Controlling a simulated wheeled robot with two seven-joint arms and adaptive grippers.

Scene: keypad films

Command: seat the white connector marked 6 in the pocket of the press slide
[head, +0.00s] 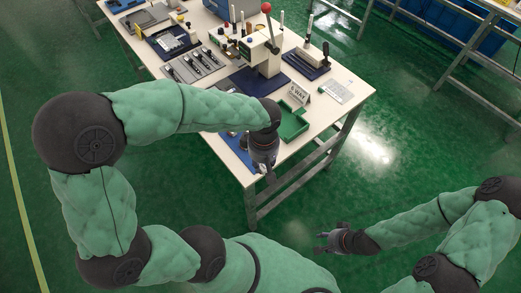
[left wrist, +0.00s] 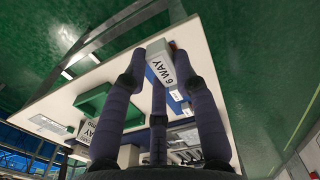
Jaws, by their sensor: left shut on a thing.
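My left gripper (head: 262,167) is over the table's near edge, in front of the green tray. In the left wrist view it (left wrist: 160,70) is shut on a white block marked "6 WAY" (left wrist: 166,72), the connector, held between the fingertips. In the head view the connector is mostly hidden by the gripper. The press (head: 262,52), with a red-knobbed lever, stands further back on a dark blue base (head: 248,84). The pocket of its slide is too small to make out. My right gripper (head: 325,241) is open and empty over the floor.
A green tray (head: 293,124) and a small "WAY" sign (head: 299,94) stand on the white table (head: 335,107) between the left gripper and the press. A dark rack (head: 306,64) is right of the press. Tools and trays (head: 194,66) lie left of it.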

